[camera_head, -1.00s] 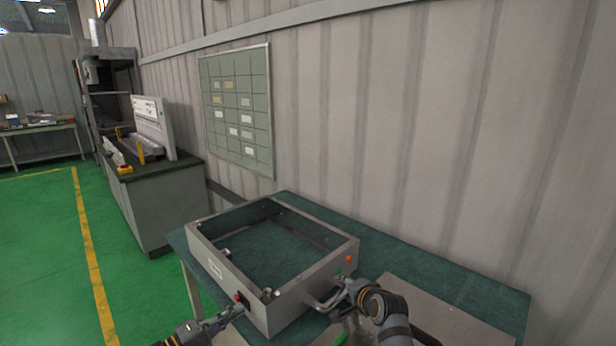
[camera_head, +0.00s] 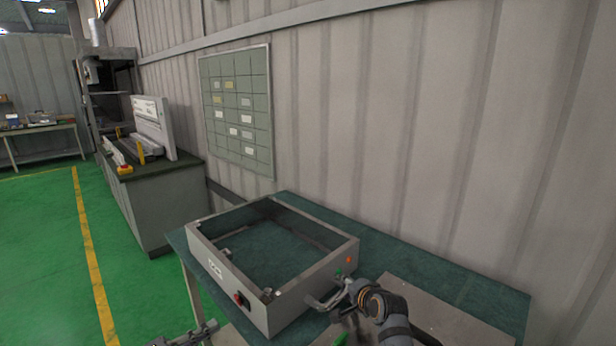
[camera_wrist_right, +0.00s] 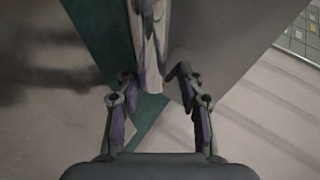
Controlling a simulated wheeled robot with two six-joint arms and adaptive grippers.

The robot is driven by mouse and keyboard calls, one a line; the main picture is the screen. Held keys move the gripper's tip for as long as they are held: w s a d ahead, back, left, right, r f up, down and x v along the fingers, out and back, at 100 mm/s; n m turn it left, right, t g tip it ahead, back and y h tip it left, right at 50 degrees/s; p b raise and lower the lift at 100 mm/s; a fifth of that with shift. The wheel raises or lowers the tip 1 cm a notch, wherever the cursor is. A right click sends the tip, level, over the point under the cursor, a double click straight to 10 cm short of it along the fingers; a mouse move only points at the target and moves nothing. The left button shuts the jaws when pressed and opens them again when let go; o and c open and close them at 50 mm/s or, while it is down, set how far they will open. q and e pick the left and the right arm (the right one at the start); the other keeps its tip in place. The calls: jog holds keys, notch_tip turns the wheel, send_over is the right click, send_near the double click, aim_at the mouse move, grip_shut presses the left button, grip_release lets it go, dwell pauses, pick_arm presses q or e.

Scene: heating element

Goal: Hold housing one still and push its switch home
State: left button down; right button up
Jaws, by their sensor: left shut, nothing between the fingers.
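Housing one is an open grey metal frame (camera_head: 255,315) on the green-topped table. Its red and black switch (camera_head: 239,299) sits in the front-left wall near the front corner; how deep it sits is too small to tell. My left gripper (camera_head: 211,327) is shut and empty, in front of and below the switch, apart from the housing.
The table (camera_head: 470,290) has clear green top to the right, beside a grey plate (camera_head: 450,325). An orange button (camera_head: 348,260) is on the housing's right wall. The corrugated wall (camera_head: 430,130) stands behind. A bench with equipment (camera_head: 165,200) stands further back left.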

jog(key=o, duration=0.5)
jog(key=shift+f, duration=0.15)
jog(key=shift+o, duration=0.2)
